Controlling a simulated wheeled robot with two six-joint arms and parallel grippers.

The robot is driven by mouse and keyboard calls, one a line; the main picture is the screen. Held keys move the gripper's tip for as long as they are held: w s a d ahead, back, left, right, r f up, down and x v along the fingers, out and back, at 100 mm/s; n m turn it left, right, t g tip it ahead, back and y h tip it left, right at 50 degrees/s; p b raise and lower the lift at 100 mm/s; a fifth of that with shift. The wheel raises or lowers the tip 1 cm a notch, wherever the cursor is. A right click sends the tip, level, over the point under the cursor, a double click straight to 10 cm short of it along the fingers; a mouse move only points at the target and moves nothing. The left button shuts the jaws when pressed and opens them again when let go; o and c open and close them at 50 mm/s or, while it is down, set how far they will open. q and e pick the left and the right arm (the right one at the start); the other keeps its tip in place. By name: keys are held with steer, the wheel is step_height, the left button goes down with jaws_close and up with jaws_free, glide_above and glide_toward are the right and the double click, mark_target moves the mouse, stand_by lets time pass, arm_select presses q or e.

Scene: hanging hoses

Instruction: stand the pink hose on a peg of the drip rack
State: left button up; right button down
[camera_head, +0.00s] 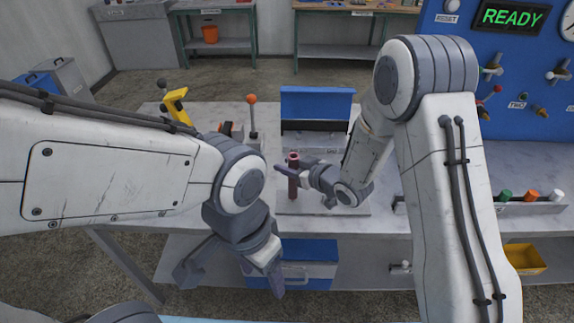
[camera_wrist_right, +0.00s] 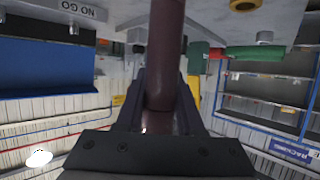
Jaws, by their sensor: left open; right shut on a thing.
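The pink hose (camera_head: 293,180), a dark reddish tube, is upright in the head view near the middle of the bench. My right gripper (camera_head: 301,172) is shut around it. In the right wrist view the hose (camera_wrist_right: 163,60) runs up between the two fingers (camera_wrist_right: 160,105). A flat grey plate (camera_head: 345,208) lies under it; I cannot tell whether the hose's lower end touches it. I cannot pick out a peg of the drip rack with certainty. My left gripper (camera_head: 233,275) is open and empty, low in front of the bench.
A blue panel with a grey base (camera_head: 316,104) stands behind the hose. A lever with an orange knob (camera_head: 252,112) stands to its left. A grey rail (camera_head: 480,208) with green, orange and white pieces is at right. Blue drawers (camera_head: 310,255) sit below the bench.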

steer(key=shift+f+b, duration=0.85)
steer(key=shift+f, duration=0.15)
steer(key=shift+c, duration=2.3)
jaws_free()
steer(key=b+v, duration=0.1)
steer(key=v, duration=0.9)
steer(key=shift+s+d+r, duration=0.1)
steer(key=shift+s+r, duration=0.05)
steer(key=s+r+g+h, duration=0.2)
steer(key=s+g+h, duration=0.2)
steer(key=s, duration=0.9)
steer(key=s+r+m+g+h, duration=0.1)
steer(key=s+g+h, duration=0.3)
steer(key=s, duration=1)
steer(key=shift+r+g+p, duration=0.3)
steer(key=shift+r+g, duration=0.35)
steer(key=shift+g, duration=0.35)
